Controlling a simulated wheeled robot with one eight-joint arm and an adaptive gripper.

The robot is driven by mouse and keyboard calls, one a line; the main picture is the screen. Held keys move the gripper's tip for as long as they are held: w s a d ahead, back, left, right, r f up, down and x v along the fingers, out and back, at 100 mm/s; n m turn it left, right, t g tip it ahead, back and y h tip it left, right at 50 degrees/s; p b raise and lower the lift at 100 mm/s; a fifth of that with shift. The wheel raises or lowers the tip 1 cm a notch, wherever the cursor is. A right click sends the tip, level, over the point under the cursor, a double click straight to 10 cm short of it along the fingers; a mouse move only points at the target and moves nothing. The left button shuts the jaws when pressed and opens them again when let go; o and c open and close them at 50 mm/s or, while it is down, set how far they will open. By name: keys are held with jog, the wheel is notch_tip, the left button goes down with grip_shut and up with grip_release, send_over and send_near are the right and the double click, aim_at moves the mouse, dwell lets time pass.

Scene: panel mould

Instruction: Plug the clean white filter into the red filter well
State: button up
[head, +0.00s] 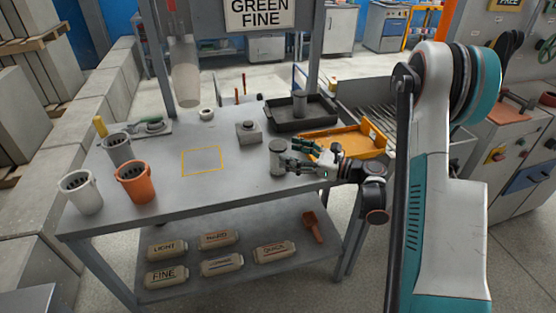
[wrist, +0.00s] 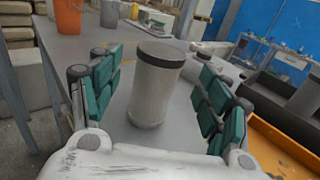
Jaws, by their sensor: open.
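A pale grey-white cylindrical filter (head: 277,158) with a dark band at its top stands upright near the right edge of the table. It also shows in the wrist view (wrist: 155,88), between my fingers. My gripper (head: 298,154) is open, its green-padded fingers on either side of the filter, with visible gaps in the wrist view. The orange-red filter well (head: 135,183), a bucket shape with dark openings inside, stands at the table's left front; part of it shows in the wrist view (wrist: 68,17). A second grey cylinder (head: 300,103) stands in the black tray.
A white well (head: 82,194) and a grey well (head: 117,149) stand beside the red one. A yellow-outlined square (head: 203,160) marks clear table. A grey knobbed block (head: 249,132), black tray (head: 318,120) and orange tray (head: 350,142) lie behind. A tube (head: 185,75) hangs above.

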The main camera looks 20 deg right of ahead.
aim_at(278, 147)
jog(key=shift+r+b+x, duration=0.2)
jog(key=shift+b+x, duration=0.25)
jog(key=shift+x, duration=0.9)
jog(key=shift+r+b+x, duration=0.15)
jog(key=shift+b+x, duration=0.3)
jog(key=shift+x, duration=0.85)
jog(key=c, duration=1.2)
